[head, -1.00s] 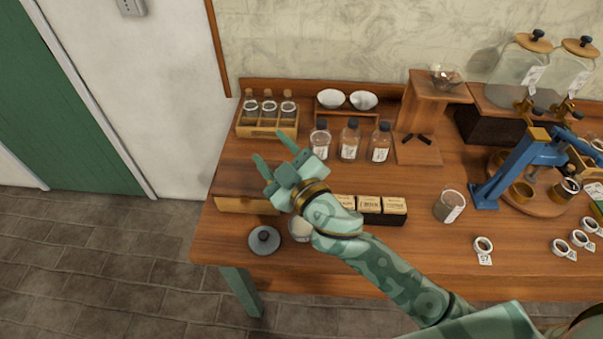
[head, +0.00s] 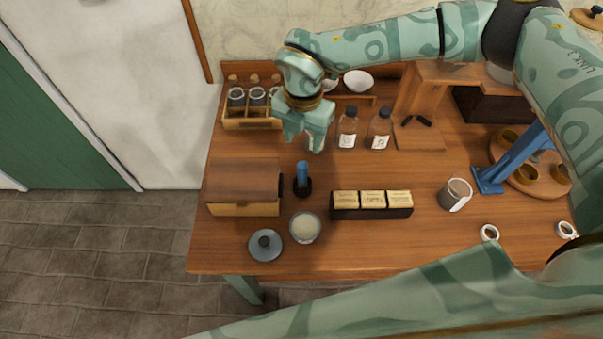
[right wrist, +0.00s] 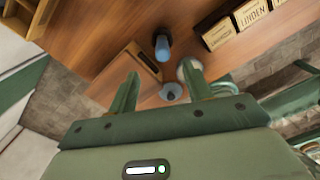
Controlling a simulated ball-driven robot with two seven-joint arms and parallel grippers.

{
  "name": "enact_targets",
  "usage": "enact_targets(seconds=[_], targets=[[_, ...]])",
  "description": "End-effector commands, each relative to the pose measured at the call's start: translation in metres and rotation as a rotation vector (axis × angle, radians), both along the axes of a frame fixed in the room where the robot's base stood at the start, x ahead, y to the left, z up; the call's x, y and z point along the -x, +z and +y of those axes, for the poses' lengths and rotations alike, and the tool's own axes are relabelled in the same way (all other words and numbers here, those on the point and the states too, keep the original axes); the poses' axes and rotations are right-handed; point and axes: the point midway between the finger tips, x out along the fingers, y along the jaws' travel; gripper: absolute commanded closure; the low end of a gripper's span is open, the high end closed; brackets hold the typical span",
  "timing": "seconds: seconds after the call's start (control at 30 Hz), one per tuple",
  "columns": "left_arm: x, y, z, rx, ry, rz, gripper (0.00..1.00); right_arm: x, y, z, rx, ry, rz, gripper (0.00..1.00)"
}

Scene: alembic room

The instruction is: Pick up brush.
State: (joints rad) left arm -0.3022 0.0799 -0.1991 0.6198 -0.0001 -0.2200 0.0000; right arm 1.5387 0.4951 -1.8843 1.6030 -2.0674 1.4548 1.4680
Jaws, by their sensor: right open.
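The brush, as far as I can tell, is the small item with a blue upper part and a dark lower end (head: 302,178). It stands upright on the wooden table, just right of a wooden box. Its blue part also shows in the right wrist view (right wrist: 162,47), beyond the fingertips. My right gripper (head: 303,140) is open and empty, pointing down above the table behind the brush in the head view. In the right wrist view its two fingers (right wrist: 162,74) are spread, with nothing between them. My left gripper is not in view.
The wooden box (head: 245,188) is close on the brush's left. A bowl of pale contents (head: 305,227) and a grey lid (head: 265,245) are in front. A dark tray of boxes (head: 371,214) is at right. Bottles (head: 347,128) and a jar rack (head: 252,122) stand behind.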

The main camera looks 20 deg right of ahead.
Motion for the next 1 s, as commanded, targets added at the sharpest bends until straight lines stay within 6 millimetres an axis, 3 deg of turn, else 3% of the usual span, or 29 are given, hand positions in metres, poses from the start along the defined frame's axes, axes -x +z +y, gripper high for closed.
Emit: enact_targets(seconds=[0.1, 0.3, 0.47, 0.73, 1.0], targets=[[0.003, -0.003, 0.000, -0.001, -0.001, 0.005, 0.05, 0.001, -0.033, 0.001, -0.001, 0.001, 0.004, 0.50], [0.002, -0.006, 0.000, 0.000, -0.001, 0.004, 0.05, 0.001, -0.068, 0.002, -0.003, 0.003, 0.002, 0.50], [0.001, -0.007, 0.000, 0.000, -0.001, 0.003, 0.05, 0.001, -0.079, 0.002, -0.003, 0.004, 0.001, 0.50], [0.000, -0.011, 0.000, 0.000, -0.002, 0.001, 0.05, 0.007, -0.121, 0.002, -0.004, 0.003, 0.002, 0.50], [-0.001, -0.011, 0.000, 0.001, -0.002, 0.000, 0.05, 0.007, -0.126, 0.002, -0.005, 0.004, 0.001, 0.50]])
